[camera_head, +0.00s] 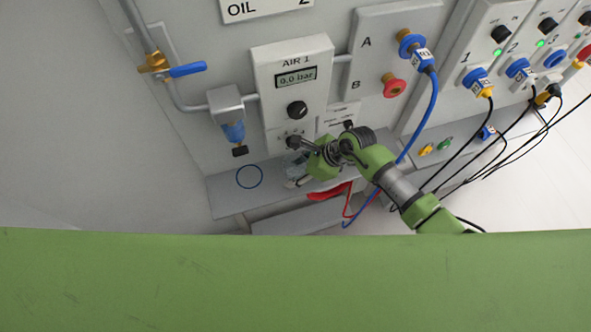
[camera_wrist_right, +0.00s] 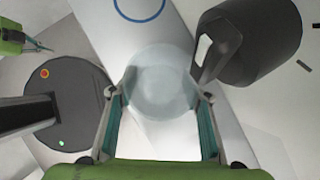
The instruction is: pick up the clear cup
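The clear cup (camera_wrist_right: 160,78) shows in the right wrist view as a pale, see-through round shape over the light shelf. In the head view the clear cup (camera_head: 294,168) is mostly hidden behind my right gripper (camera_head: 298,156). In the right wrist view my right gripper (camera_wrist_right: 160,98) is spread wide, with one fingertip on each side of the cup. The fingertips are close to the cup's sides; whether they touch cannot be told. Part of my left gripper (camera_wrist_right: 38,46) shows at the top left of the right wrist view; its opening is unclear.
A blue ring (camera_head: 249,177) marks the grey shelf (camera_head: 225,206) left of the cup. A dark, rounded object with a handle (camera_wrist_right: 258,38) is close to the right fingertip. The AIR 1 panel (camera_head: 318,72) stands behind. Red and blue hoses (camera_head: 347,200) hang right of the cup.

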